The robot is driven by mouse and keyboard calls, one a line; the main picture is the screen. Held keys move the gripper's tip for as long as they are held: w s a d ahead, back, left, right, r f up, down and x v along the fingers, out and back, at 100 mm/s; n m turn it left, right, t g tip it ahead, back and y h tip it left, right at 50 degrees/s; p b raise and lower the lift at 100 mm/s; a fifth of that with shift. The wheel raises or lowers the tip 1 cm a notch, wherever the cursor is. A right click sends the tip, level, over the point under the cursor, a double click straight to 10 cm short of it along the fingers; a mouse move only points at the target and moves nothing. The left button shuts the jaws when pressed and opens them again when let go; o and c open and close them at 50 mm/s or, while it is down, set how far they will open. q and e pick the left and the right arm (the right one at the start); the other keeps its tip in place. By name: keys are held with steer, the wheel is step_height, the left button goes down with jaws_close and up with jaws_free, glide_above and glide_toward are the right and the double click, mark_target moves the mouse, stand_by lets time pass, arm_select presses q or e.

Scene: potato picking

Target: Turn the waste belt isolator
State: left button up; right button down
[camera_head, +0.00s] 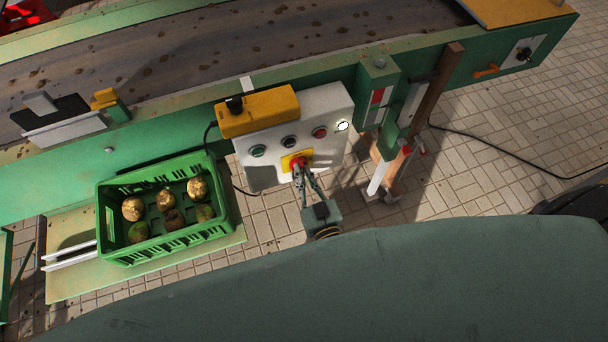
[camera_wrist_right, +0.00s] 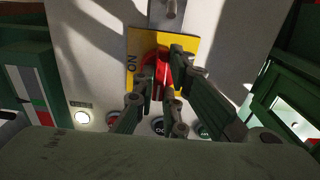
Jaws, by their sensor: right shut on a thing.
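The isolator is a red rotary knob (camera_wrist_right: 158,72) on a yellow plate (camera_head: 288,161) low on the white control box (camera_head: 262,177). The word ON is readable on the plate in the right wrist view (camera_wrist_right: 133,68). My right gripper (camera_head: 299,169) is at the knob, its fingers shut on it from the front. In the right wrist view the fingers (camera_wrist_right: 158,88) stand on both sides of the knob and hide part of it. The knob's exact angle is hard to tell. My left gripper is not in view.
A green crate (camera_head: 105,222) with several potatoes stands left of the box. A yellow unit (camera_head: 258,111) sits on the box's top edge, above several buttons and a lit white lamp (camera_head: 342,126). The conveyor belt (camera_head: 200,45) runs behind. A brown post (camera_head: 436,84) stands right.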

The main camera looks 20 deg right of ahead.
steer(key=c, duration=1.8)
jaws_free()
steer(key=s, duration=1.2)
steer(key=shift+d, duration=0.2)
steer(key=s+f+n+g+y, duration=0.1)
steer(key=s+f+g, duration=0.3)
steer(key=f, duration=0.7)
steer(key=s+f+n+g, duration=0.1)
steer(key=s+f+g, duration=0.3)
steer(key=f, duration=0.6)
steer(key=s+d+f+g, duration=0.4)
steer(key=s+d+f, duration=0.1)
steer(key=s, duration=0.3)
steer(key=s+d+f+g+h, duration=0.1)
steer(key=s+d+f+g, duration=0.4)
steer(key=s+f, duration=0.2)
steer(key=shift+s+h, duration=0.3)
steer(key=shift+s, duration=0.95)
